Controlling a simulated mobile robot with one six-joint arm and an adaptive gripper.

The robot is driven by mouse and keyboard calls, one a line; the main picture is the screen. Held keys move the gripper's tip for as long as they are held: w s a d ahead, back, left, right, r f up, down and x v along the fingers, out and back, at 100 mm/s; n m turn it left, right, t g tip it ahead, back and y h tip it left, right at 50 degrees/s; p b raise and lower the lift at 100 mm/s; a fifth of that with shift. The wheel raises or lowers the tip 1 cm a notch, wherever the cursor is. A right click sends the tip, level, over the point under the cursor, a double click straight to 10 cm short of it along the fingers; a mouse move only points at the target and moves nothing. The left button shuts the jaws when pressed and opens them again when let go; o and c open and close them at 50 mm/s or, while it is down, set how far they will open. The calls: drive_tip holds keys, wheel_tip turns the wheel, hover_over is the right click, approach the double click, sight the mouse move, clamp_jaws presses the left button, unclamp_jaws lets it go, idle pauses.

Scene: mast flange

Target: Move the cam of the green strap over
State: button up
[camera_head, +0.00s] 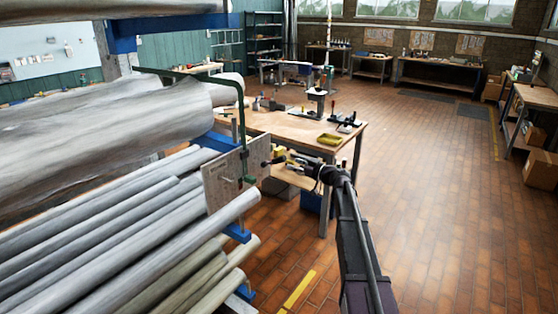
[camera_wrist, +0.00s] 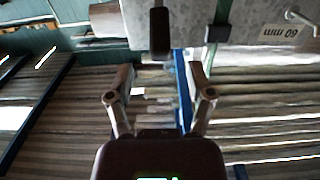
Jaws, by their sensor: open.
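The green strap (camera_head: 240,100) comes over the top of the pipe rack and hangs down beside a grey plate (camera_head: 222,182). A small green fitting (camera_head: 250,180) sits at its lower end, at the plate's edge; I cannot tell its setting. In the wrist view a dark green fitting (camera_wrist: 218,33) lies against the plate, right of centre. A dark upright block (camera_wrist: 159,33) stands ahead between my fingers, apart from both; whether it is the cam's lever is unclear. My gripper (camera_wrist: 160,82) is open and empty. In the head view my gripper (camera_head: 276,160) is just right of the plate.
Long grey pipes (camera_head: 110,225) fill the rack on the left, with blue supports (camera_head: 237,233). A wooden workbench (camera_head: 290,127) with tools stands behind my gripper. The plate bears a "60 mm" label (camera_wrist: 281,32). The brick floor (camera_head: 430,190) to the right is clear.

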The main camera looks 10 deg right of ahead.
sight(280, 157)
drive_tip(key=x, duration=0.7)
drive_tip(key=shift+w+a, duration=0.2)
clamp_jaws()
